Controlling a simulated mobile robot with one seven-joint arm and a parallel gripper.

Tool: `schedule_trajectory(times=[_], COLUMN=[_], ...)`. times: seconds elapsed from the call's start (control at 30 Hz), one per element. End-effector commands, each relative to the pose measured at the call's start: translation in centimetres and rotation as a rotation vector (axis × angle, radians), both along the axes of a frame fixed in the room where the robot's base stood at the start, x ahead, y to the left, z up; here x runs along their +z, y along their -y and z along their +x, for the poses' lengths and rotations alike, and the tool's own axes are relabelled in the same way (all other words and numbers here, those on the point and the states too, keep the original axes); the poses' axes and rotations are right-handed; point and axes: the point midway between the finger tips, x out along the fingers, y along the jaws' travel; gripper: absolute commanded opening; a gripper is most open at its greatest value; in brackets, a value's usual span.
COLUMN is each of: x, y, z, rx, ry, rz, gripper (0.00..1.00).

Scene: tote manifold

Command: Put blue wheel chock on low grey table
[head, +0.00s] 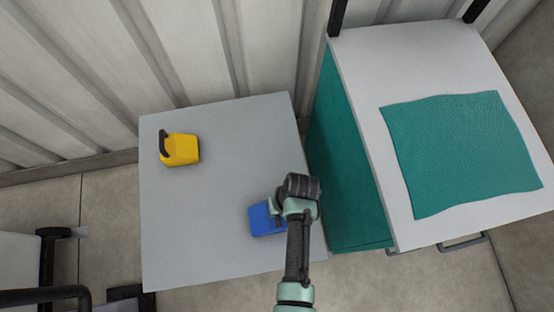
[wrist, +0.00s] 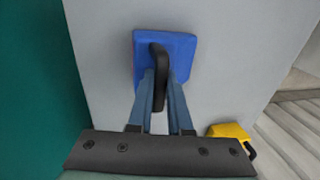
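The blue wheel chock (head: 262,220) is at the lower right part of the low grey table (head: 205,215), on its top or very close to it; I cannot tell if there is a small gap. In the wrist view the blue wheel chock (wrist: 182,50) shows its blue face and black handle. My gripper (wrist: 162,78) has one finger on each side of the handle, close against it, and looks shut on it. In the head view my gripper (head: 275,207) is over the chock and hides its right side.
A yellow block with a black handle (head: 182,150) stands on the grey table's upper left. A taller white-topped teal cabinet (head: 360,70) with a teal mat (head: 460,150) stands close on the right. A corrugated wall (head: 180,50) is behind. The table's middle is clear.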

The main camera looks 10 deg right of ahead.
Motion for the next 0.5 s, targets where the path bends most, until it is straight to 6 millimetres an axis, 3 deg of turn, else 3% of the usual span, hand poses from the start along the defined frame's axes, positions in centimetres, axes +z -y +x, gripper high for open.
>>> schedule_trajectory(times=[0.03,0.17,0.5], x=[-0.01,0.0,0.43], y=[-0.01,-0.02,0.07], z=[-0.01,-0.02,0.02], rx=[0.0,0.0,0.0], ry=[0.0,0.0,0.001], rz=[0.0,0.0,0.0], gripper=[0.26,0.47,0.47])
